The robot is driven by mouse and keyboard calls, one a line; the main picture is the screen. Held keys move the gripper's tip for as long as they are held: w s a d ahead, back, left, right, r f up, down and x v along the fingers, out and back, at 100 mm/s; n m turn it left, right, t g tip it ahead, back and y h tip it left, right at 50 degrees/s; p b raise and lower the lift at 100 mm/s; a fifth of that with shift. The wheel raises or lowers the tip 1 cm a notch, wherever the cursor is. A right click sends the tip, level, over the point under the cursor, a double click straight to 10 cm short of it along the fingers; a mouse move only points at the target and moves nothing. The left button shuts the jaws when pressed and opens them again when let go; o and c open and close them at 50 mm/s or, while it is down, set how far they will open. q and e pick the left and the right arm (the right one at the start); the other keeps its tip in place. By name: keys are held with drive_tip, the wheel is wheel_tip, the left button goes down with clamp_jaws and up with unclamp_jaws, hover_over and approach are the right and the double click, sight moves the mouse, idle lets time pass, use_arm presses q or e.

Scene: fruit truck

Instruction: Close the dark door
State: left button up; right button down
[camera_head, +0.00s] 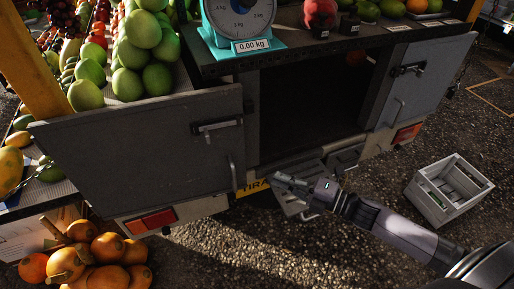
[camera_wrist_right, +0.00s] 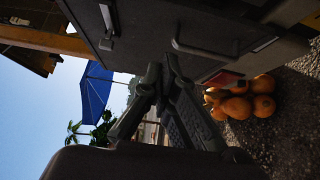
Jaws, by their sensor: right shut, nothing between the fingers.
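The dark grey door (camera_head: 130,155) on the left of the truck's rear opening stands swung open, with a metal latch (camera_head: 215,126) near its inner edge and a bar handle below. A lighter grey door (camera_head: 433,75) on the right also stands open. The dark compartment (camera_head: 310,110) shows between them. My right gripper (camera_head: 279,179) is shut and empty, low in front of the opening, right of the dark door and apart from it. In the right wrist view its closed fingers (camera_wrist_right: 166,78) point toward a dark panel with a latch and bar handle (camera_wrist_right: 220,51). My left gripper is out of view.
A scale (camera_head: 238,25) and fruit stand on the truck bed above. Orange fruit (camera_head: 95,260) is piled on the ground at lower left and shows in the right wrist view (camera_wrist_right: 240,98). A pale crate (camera_head: 449,190) stands on the gravel at right.

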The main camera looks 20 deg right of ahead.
drive_tip(key=x, duration=0.4)
drive_tip(key=w+d+p+x, duration=0.1)
drive_tip(key=x, duration=0.3)
drive_tip(key=p+x, duration=0.1)
drive_tip(key=x, duration=0.3)
drive_tip(key=shift+w+d, duration=0.2)
drive_tip(key=shift+w, duration=0.3)
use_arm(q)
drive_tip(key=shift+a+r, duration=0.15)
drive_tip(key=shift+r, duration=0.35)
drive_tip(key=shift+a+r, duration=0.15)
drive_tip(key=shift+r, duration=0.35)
use_arm(e)
drive_tip(key=shift+w, duration=0.15)
